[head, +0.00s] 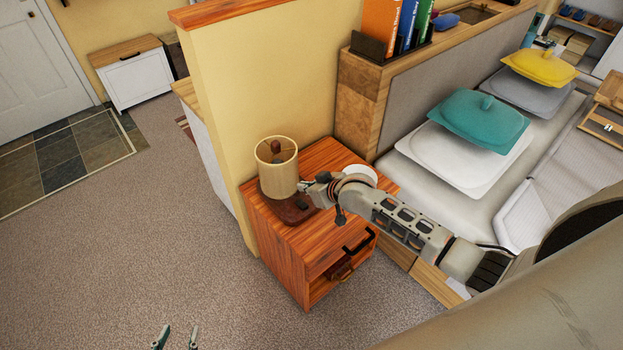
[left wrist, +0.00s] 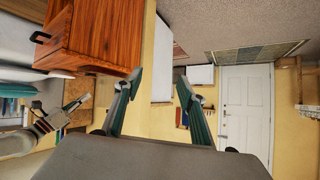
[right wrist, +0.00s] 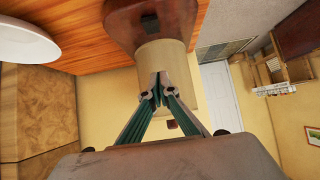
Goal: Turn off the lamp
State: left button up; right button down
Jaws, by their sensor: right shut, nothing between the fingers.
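The lamp (head: 277,170) stands upright on the wooden nightstand (head: 285,240). It has a beige cylindrical shade and a dark reddish base. I cannot tell whether it is lit. My right gripper (head: 306,188) is shut and empty at the right side of the shade, above the base. In the right wrist view, the shut fingertips (right wrist: 158,80) overlap the lamp shade (right wrist: 182,85); contact is unclear. The base (right wrist: 148,20) shows beyond them. My left gripper (head: 176,335) is open and empty, low over the carpet. Its spread fingers also show in the left wrist view (left wrist: 158,80).
A white dish (head: 362,172) sits on the nightstand behind my right wrist. A yellow partition wall (head: 245,90) stands close behind the lamp. The bed with pillows (head: 470,150) is at the right. The carpet (head: 140,220) at the left is clear.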

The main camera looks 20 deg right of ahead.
pick_arm(q)
jog(key=shift+s+a+f+g+y+p, duration=0.3)
jog(key=shift+s+a+f+p, duration=0.1)
jog(key=shift+s+a+f, duration=0.2)
pick_arm(e)
jog(key=v, duration=0.3)
jog(key=r+v, duration=0.1)
jog(key=v, duration=0.1)
jog(key=shift+w+a+r, duration=0.1)
jog(key=shift+w, duration=0.15)
pick_arm(q)
jog(key=shift+w, duration=0.1)
pick_arm(e)
jog(key=s+f, duration=0.4)
jog(key=s, duration=0.9)
jog(key=s+f+h, duration=0.1)
jog(key=s+f, duration=0.4)
jog(key=s, duration=0.9)
jog(key=shift+s+a+t+h, duration=0.3)
jog(key=shift+a+t, duration=0.05)
jog(key=shift+t, duration=0.05)
